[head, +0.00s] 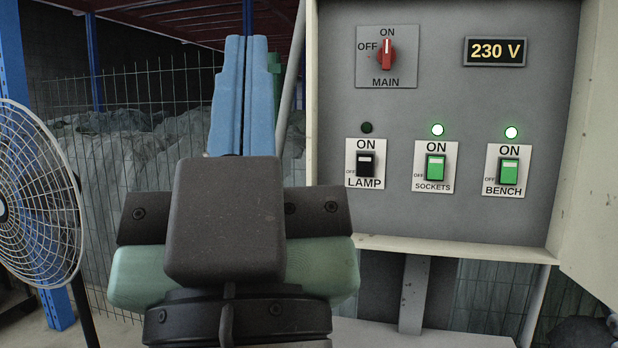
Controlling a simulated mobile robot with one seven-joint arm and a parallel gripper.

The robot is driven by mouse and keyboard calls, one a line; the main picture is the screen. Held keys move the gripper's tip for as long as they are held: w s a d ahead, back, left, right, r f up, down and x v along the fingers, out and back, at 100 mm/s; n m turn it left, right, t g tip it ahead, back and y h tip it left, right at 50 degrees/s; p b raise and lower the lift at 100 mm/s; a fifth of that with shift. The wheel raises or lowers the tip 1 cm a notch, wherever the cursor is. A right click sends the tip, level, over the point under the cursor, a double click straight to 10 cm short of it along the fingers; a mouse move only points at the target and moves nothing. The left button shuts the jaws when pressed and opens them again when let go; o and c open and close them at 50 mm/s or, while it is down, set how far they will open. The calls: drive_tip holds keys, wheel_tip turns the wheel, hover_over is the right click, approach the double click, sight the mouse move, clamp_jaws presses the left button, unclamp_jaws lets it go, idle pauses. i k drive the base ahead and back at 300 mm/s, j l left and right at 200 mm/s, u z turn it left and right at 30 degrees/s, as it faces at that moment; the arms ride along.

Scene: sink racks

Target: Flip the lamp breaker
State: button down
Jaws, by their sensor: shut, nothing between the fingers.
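The lamp breaker (366,165) is a small black switch on a white plate marked ON, OFF and LAMP, at the left of the lower row in the panel. Its indicator light (367,128) is dark. The sockets (436,167) and bench (509,171) breakers beside it are green, with lit indicators above them. My gripper (246,42) has blue fingers, shut and empty, pointing up. It appears left of the panel and clear of the lamp breaker in the picture; its depth relative to the panel is hard to tell.
A red main knob (387,55) points to ON, and a display (495,51) reads 230 V. The box's pale frame (455,247) and open door (597,160) border the panel. A fan (38,200) stands at left, before a wire fence.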

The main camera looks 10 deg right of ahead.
sight(364, 162)
drive_tip(key=i+j+z, duration=0.9)
drive_tip(key=j, duration=0.35)
drive_tip(key=i+j+z, duration=0.1)
drive_tip(key=z, duration=0.35)
